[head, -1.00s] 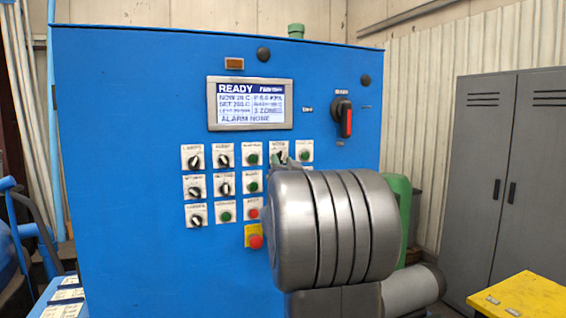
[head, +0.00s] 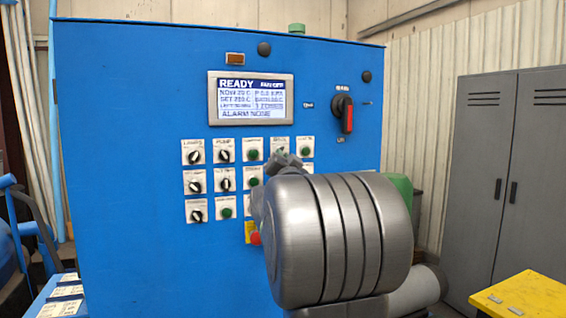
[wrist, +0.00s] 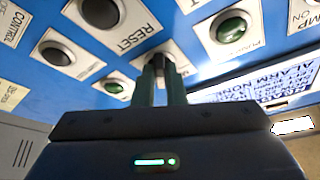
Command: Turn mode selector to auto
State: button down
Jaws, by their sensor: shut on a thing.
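The mode selector is a knob on a white plate (head: 281,143) in the top row of the blue panel, in the head view. My gripper (head: 290,158) is in front of it and hides most of the knob. In the wrist view my gripper (wrist: 160,78) has its two fingers closed around a dark knob (wrist: 158,64), one finger on each side. Where the selector's pointer stands cannot be read.
A display (head: 250,98) reading READY and ALARM NONE is above the switches. Several knobs and green buttons (wrist: 232,27) surround the held knob. A red emergency button (head: 255,238) is partly hidden by my arm. A grey cabinet (head: 500,180) and yellow surface (head: 530,300) stand right.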

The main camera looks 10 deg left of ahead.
jog(key=c, duration=1.5)
grip_release()
jog(key=b+v, duration=0.4)
jog(key=v, duration=0.9)
jog(key=shift+s+d+f, duration=0.15)
jog(key=shift+s, duration=0.2)
jog(key=p+x, duration=0.4)
jog(key=x, duration=1)
